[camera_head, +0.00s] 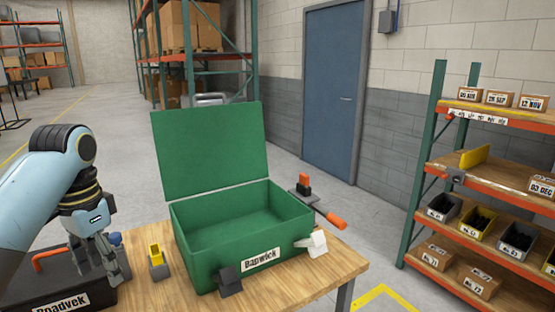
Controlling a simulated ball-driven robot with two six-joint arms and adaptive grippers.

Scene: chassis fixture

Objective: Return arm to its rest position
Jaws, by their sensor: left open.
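My left arm comes in from the left edge. My left gripper (112,272) points down, open, in front of or just above the right part of a dark box (60,292) labelled "Roadvek", which has an orange handle. I see nothing held between its fingers. A small blue knob (116,239) shows just behind the fingers. An open green case (210,158) labelled "Bapwick" stands on the wooden table, its lid upright and its inside empty where visible. My right gripper is not in view.
The wooden table (290,287) also holds a yellow-and-grey block (157,256) and an orange-tipped clamp (305,186) at the case's back right. Dark and white latches sit at the case's front. A shelf rack (490,125) with bins stands at right, beyond open floor.

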